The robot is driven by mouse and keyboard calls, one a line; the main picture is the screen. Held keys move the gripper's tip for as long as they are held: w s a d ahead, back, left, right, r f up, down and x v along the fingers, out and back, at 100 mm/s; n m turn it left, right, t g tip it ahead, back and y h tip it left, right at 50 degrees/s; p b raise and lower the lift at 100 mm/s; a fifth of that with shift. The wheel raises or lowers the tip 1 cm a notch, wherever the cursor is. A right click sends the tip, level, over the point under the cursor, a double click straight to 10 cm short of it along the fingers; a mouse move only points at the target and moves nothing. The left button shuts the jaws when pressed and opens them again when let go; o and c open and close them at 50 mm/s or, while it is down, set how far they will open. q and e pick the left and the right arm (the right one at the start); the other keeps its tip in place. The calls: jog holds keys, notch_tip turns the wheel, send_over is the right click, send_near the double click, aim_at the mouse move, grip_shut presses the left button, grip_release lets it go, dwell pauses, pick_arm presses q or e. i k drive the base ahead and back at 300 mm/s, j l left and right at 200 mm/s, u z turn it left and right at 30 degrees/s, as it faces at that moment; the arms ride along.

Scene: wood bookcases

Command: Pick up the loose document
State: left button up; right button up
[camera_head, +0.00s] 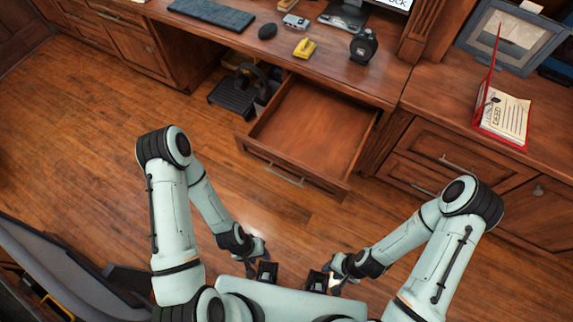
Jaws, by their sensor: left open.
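A printed document page (502,112) lies in an open red folder (488,84) on the right-hand wooden counter, and the folder's cover stands up on its left side. I cannot tell whether the page is loose from the folder. My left gripper (261,252) is low in front of my body, open and with nothing seen in it. My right gripper (335,277) is beside it to the right, also low, and its jaws are too small to read. Both are well apart from the document.
An open, empty drawer (315,125) juts out from the desk. The desk holds a keyboard (212,14), a mouse (267,31), a yellow object (305,48) and a black round device (363,45). A picture frame (512,38) stands behind the folder. A chair (60,275) is at lower left.

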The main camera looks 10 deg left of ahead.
aim_at(510, 116)
jog(key=z, duration=1.45)
jog(key=i+l+u, duration=0.1)
jog(key=u, duration=1.1)
jog(key=l+u, duration=0.4)
jog(key=l, duration=0.15)
jog(key=k+l+u, duration=0.1)
jog(key=l+u, duration=0.35)
